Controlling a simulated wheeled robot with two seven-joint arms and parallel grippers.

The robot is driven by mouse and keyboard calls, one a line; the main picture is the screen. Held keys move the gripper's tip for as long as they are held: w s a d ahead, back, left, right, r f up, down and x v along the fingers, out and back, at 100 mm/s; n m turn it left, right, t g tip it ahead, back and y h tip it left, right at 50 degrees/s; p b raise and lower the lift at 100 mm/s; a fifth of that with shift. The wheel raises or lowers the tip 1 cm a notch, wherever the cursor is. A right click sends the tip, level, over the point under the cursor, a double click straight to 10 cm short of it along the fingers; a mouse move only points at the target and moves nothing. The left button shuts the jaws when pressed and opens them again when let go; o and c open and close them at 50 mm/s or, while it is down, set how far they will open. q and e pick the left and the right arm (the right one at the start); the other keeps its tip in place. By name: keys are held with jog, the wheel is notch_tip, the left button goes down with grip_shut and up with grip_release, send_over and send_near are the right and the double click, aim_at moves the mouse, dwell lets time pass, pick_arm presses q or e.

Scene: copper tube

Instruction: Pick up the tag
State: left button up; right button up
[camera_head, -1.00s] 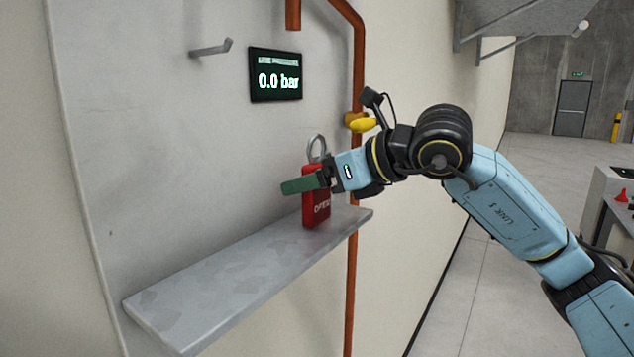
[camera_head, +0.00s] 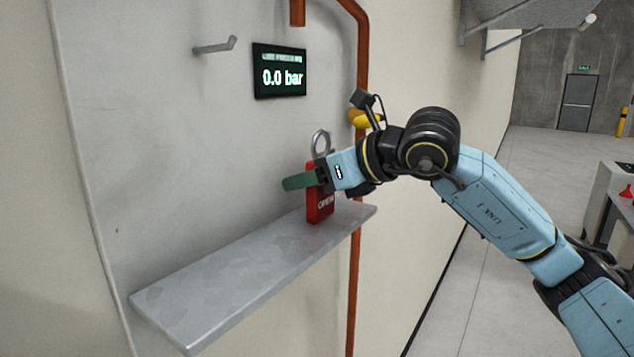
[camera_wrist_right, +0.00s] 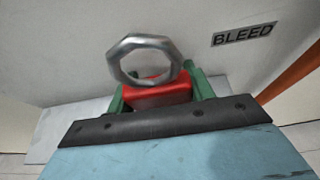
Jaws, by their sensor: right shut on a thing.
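The red tag (camera_head: 319,206) with white lettering and a metal ring (camera_head: 321,143) on top stands upright at the shelf, near its right end. I cannot tell whether its bottom touches the shelf. My right gripper (camera_head: 304,181) has its green fingers on either side of the tag and is shut on it. In the right wrist view the red tag (camera_wrist_right: 157,92) sits between the two green fingers, with the ring (camera_wrist_right: 141,61) standing above it. The gripper hides part of the tag. My left gripper is not in view.
The grey shelf (camera_head: 220,285) is bare to the left of the tag. A wall hook (camera_head: 215,47) and a display reading 0.0 bar (camera_head: 280,71) are above. A copper pipe (camera_head: 354,270) with a yellow handle (camera_head: 365,119) runs right of the shelf. A BLEED label (camera_wrist_right: 243,35) is on the panel.

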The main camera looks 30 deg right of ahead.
jog(key=shift+r, duration=0.2)
jog(key=shift+s+d+r+b, duration=0.1)
jog(key=shift+s+r+b, duration=0.1)
jog(key=shift+r+b, duration=0.1)
notch_tip(320, 180, up, 6)
jog(key=shift+s+d+r, duration=0.1)
jog(key=shift+s+r, duration=0.05)
jog(key=shift+r, duration=0.05)
jog(key=s+d+b, duration=0.3)
jog(key=s+b, duration=0.1)
jog(key=s, duration=0.5)
jog(key=s+d+b, duration=0.4)
jog(key=s, duration=0.5)
jog(key=shift+d+f, duration=0.15)
jog(key=shift+w+f, duration=0.1)
jog(key=shift+w, duration=0.1)
